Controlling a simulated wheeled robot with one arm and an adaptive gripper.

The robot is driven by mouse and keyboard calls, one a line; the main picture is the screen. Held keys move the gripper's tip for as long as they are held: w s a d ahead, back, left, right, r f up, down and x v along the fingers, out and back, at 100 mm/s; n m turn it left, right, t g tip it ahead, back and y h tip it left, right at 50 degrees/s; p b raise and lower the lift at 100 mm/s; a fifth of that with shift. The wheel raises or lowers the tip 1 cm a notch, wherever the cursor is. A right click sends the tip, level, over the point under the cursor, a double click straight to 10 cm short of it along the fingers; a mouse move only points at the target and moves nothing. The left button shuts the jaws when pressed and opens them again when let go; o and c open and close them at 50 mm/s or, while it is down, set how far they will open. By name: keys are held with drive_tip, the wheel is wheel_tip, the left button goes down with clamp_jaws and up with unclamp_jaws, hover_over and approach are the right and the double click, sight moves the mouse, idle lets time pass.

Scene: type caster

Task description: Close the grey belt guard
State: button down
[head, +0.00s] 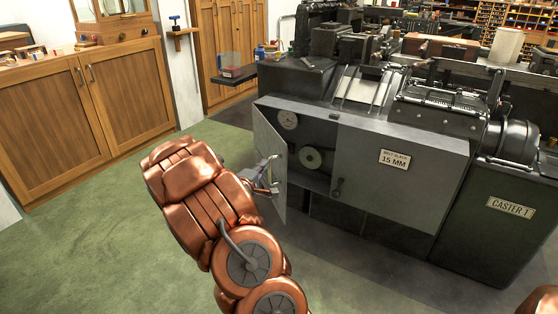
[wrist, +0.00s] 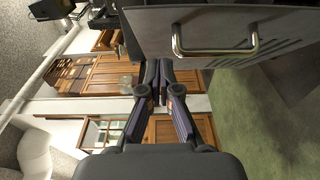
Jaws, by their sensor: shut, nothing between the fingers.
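The grey belt guard (head: 268,138) is a flat door at the left end of the dark machine's front. It stands swung open, edge outward, and uncovers a recess with pulley wheels (head: 311,158). In the wrist view its grey panel (wrist: 290,18) fills the upper right, with a curved metal handle (wrist: 215,50) on it. My gripper (head: 270,177) is at the guard's left face, low on the panel. In the wrist view its fingers (wrist: 159,70) are together and empty, left of and below the handle. I cannot tell whether they touch the panel.
Wooden cabinets (head: 85,95) line the left wall. The green floor (head: 90,220) between them and the machine is clear.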

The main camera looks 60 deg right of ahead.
sight(283, 153)
drive_tip(key=d, duration=0.2)
drive_tip(key=d+b, duration=0.1)
drive_tip(key=d, duration=0.1)
drive_tip(key=s+d, duration=0.1)
drive_tip(key=d, duration=0.1)
drive_tip(key=shift+s+d+b, duration=0.3)
drive_tip(key=shift+d+b, duration=0.1)
drive_tip(key=shift+d, duration=0.1)
drive_tip(key=shift+d, duration=0.1)
